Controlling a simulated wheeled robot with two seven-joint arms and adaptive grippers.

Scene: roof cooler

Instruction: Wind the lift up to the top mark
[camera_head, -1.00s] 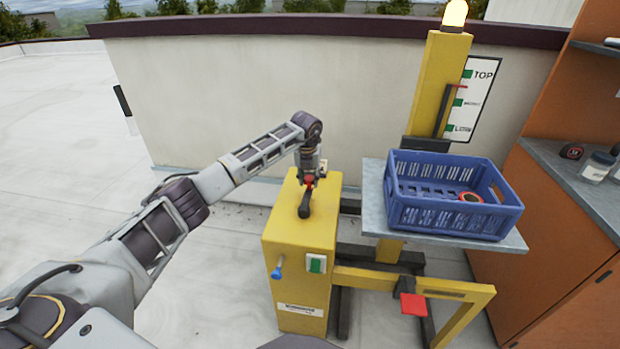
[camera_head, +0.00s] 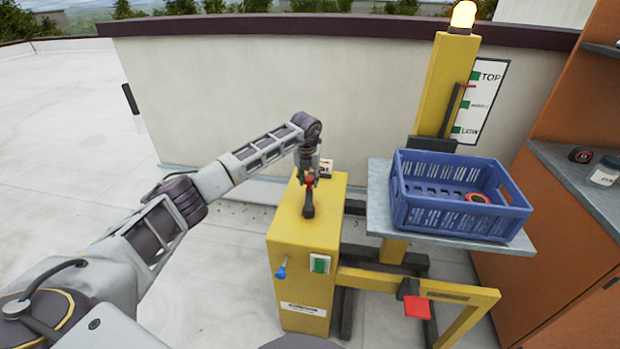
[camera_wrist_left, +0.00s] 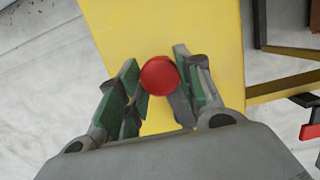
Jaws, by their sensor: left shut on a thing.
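The yellow lift has a winch box (camera_head: 305,235) and a mast (camera_head: 445,85). A red-knobbed crank handle (camera_wrist_left: 159,76) is on top of the box; its dark crank arm (camera_head: 308,205) points toward me. My left gripper (camera_head: 308,177) is above the box, shut on the red knob, with its green-padded fingers either side of it in the wrist view. The red pointer (camera_head: 467,86) on the mast stands just below the TOP mark on the scale board (camera_head: 480,100), above the middle mark. The grey lift platform (camera_head: 378,205) carries a blue crate (camera_head: 455,215). My right gripper is out of view.
A tape measure lies in the crate. An orange cabinet with a grey shelf (camera_head: 575,180) stands close on the right, holding a dark tape measure and a jar (camera_head: 604,172). A red pedal (camera_head: 417,307) is low in front. The roof at left is clear.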

